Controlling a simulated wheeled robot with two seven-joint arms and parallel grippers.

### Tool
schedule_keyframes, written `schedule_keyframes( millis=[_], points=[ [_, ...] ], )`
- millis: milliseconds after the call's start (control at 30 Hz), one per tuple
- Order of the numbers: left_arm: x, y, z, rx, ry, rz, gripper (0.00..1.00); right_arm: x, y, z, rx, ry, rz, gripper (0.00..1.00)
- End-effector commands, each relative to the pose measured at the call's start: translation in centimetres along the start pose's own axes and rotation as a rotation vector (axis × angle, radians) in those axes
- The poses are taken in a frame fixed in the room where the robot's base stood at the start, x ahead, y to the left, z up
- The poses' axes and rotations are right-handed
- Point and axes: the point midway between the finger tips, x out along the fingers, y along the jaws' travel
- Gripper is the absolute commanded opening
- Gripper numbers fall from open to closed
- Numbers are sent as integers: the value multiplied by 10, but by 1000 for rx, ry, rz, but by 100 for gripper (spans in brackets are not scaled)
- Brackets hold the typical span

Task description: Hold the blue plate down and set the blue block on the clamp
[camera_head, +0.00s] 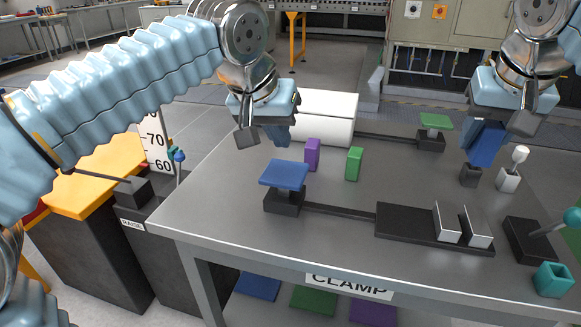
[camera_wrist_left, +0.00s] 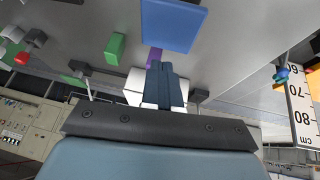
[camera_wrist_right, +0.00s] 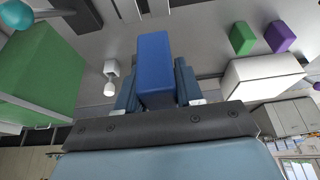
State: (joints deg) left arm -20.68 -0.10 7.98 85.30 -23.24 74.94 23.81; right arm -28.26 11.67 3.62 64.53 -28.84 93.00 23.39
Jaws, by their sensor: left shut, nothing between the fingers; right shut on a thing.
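The blue plate (camera_head: 284,174) sits on a black post at the near left of the table. A bar links it to the clamp (camera_head: 448,222), whose two pale jaws stand apart with nothing between them. My left gripper (camera_head: 279,136) is shut and empty, above and beyond the plate, not touching it. The left wrist view shows its closed fingers and the plate (camera_wrist_left: 172,24). My right gripper (camera_wrist_right: 156,88) is shut on the blue block (camera_wrist_right: 155,58). The head view shows the blue block (camera_head: 487,146) held tilted at the table's right, beyond the clamp.
A purple block (camera_head: 312,153) and a green block (camera_head: 354,163) stand behind the plate. A white drum (camera_head: 325,116) and a green plate (camera_head: 436,121) lie farther back. A white-knobbed lever (camera_head: 513,169) stands near the blue block. A teal-knobbed lever (camera_head: 573,217) is at right.

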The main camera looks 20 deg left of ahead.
Motion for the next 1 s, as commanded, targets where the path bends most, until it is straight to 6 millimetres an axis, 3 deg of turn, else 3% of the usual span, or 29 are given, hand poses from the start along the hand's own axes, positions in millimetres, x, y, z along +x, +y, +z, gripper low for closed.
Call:
schedule_keyframes(
  millis=[1000],
  points=[
    [36, -5, 20, 0, -1, -1, 0, 0, 0, 0, 0, 0, 0, 4]
  ],
)
